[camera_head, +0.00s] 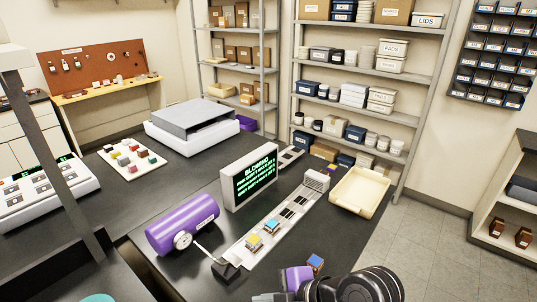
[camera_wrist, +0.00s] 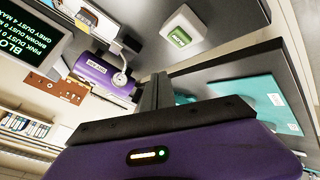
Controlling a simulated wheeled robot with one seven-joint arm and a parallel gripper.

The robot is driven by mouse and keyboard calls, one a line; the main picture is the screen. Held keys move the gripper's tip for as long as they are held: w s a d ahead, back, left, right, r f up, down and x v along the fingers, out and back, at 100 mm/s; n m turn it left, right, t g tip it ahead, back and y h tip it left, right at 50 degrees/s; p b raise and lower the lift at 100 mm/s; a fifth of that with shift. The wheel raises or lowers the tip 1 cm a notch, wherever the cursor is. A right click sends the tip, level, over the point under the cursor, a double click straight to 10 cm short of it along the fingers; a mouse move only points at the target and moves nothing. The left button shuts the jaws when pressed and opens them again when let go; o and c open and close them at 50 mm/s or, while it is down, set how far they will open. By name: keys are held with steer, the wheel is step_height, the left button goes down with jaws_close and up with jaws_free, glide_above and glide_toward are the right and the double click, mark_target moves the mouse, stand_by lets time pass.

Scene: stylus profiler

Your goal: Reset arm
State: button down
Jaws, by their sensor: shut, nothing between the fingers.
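My arm is at the bottom right in the head view, with my purple gripper (camera_head: 297,279) low over the dark bench's front. In the wrist view my gripper (camera_wrist: 156,90) shows its dark fingers together and empty. A small blue-topped cube (camera_head: 315,263) shows just behind the gripper in the head view; I cannot tell the gap between them. A yellow-topped cube (camera_head: 253,241) and a blue-topped cube (camera_head: 271,227) sit on the pale strip (camera_head: 287,213). The purple cylinder machine (camera_head: 182,224) with a gauge lies left of the strip, and also shows in the wrist view (camera_wrist: 103,70).
A black screen reading BLOWING (camera_head: 254,174) stands behind the strip. A cream tray (camera_head: 360,191) lies at the bench's right. A white board with several coloured blocks (camera_head: 131,158) and a grey-lidded device (camera_head: 192,127) are farther left. Shelves line the back; the floor at right is clear.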

steer(key=w+d+r+m+t, duration=0.2)
steer(key=w+r+m+t, duration=0.3)
steer(key=w+m, duration=0.1)
steer(key=s+d+f+m+t+h+b, duration=0.15)
steer(key=s+d+m+t+h, duration=0.35)
steer(key=d+m, duration=0.5)
steer(key=s+d+f+m+h, duration=0.1)
steer(key=s+d+m, duration=0.1)
steer(key=s, duration=0.8)
steer(key=s+d+f+m+h+b, duration=0.1)
steer(key=s+d, duration=0.3)
steer(key=s, duration=0.7)
steer(key=s+d+f+m+h+b, duration=0.1)
steer(key=s+d+f+m, duration=0.1)
steer(key=s, duration=0.9)
steer(key=shift+d+f+m+t, duration=0.3)
steer(key=shift+d+f+t, duration=0.1)
steer(key=shift+d, duration=0.4)
steer(key=shift+f+b, duration=0.1)
steer(key=shift+b, duration=0.2)
